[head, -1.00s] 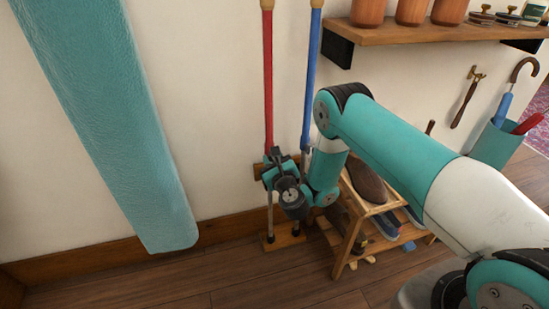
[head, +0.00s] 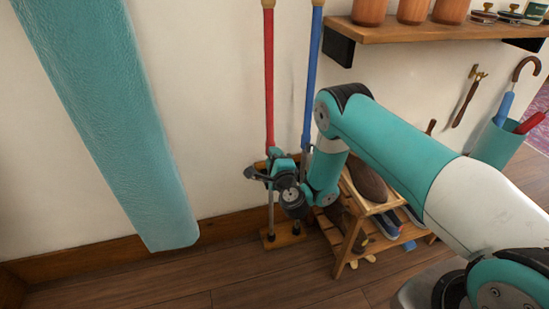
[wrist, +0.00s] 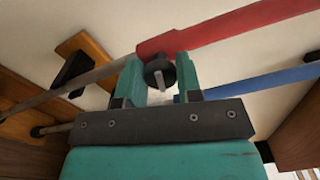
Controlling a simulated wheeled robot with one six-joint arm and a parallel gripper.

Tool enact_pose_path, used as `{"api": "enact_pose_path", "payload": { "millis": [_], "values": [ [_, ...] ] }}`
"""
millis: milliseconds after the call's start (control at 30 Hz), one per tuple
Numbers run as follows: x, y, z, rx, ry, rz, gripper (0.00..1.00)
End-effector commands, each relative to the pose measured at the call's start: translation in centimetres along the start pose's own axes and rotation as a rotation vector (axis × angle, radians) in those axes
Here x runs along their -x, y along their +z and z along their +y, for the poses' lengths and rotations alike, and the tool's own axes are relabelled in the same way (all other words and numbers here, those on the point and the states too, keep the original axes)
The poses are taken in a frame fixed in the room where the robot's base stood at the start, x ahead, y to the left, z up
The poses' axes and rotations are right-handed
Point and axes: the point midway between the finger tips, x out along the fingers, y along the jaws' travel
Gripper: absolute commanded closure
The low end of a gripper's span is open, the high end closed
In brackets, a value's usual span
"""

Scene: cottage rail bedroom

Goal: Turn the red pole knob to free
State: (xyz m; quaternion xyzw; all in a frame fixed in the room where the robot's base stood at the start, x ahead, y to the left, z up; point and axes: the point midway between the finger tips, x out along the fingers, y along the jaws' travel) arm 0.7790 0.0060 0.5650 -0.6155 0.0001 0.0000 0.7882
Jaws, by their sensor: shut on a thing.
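The red pole (head: 269,85) stands upright against the wall, its grey lower shaft (head: 271,212) reaching down to a wooden base. In the wrist view its red upper tube (wrist: 235,27) and grey shaft (wrist: 75,88) meet near my fingers. A round black knob (wrist: 157,66) with a pale bar on it sits at that joint. My gripper (wrist: 159,78) is shut on the knob, one teal finger on each side. In the head view my gripper (head: 277,165) is at the pole's joint, and it hides the knob.
A blue pole (head: 312,80) stands close on the right. A wooden rack (head: 345,240) with brushes and shoes is right of the poles, below a wall shelf (head: 400,33) with pots. A teal padded panel (head: 125,130) hangs at left. Floor in front is clear.

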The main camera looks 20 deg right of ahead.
Motion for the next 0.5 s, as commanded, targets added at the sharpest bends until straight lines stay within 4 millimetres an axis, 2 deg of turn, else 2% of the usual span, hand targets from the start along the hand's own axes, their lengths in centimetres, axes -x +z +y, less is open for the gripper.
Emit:
{"api": "enact_pose_path", "payload": {
  "millis": [200, 500],
  "values": [
    [-0.01, 0.01, 0.04, 0.139, 0.0, 0.0, 0.91],
    [-0.01, 0.01, 0.06, 0.242, 0.0, 0.0, 0.91]
  ]
}}
